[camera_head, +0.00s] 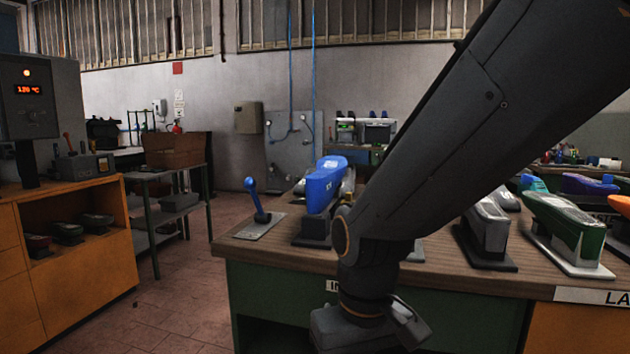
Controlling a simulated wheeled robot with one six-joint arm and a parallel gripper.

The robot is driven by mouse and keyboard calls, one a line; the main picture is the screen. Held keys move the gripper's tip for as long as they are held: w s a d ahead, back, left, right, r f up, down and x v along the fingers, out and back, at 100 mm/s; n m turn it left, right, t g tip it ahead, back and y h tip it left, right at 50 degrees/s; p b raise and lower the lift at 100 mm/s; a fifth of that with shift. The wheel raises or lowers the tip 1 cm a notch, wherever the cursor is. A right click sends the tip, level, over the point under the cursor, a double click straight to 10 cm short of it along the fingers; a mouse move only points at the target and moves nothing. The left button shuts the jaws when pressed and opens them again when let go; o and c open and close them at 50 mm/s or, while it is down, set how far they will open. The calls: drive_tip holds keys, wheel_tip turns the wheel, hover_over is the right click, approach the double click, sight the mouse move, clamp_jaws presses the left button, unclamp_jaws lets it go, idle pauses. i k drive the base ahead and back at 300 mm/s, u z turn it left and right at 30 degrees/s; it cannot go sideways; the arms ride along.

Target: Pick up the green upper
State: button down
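A green upper (566,222) with a pale grey lower side sits on a light base plate on the workbench at the right. My gripper (372,328) is at the bottom centre, in front of the workbench edge, well left of the green upper and lower in the picture. Its fingers are mostly hidden or cut off, so I cannot tell whether it is open or shut. My arm crosses from the upper right and hides the middle of the bench.
On the workbench (290,262) stand a blue upper (325,182), a blue-knobbed lever (257,208) and a grey form (487,228). More coloured pieces crowd the right end. An orange cabinet (108,258) holds dark pieces at left. Open floor (180,300) lies between.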

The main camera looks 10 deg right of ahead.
sight(560, 218)
drive_tip(key=z, duration=0.8)
drive_tip(key=i, duration=0.2)
drive_tip(key=z, duration=0.25)
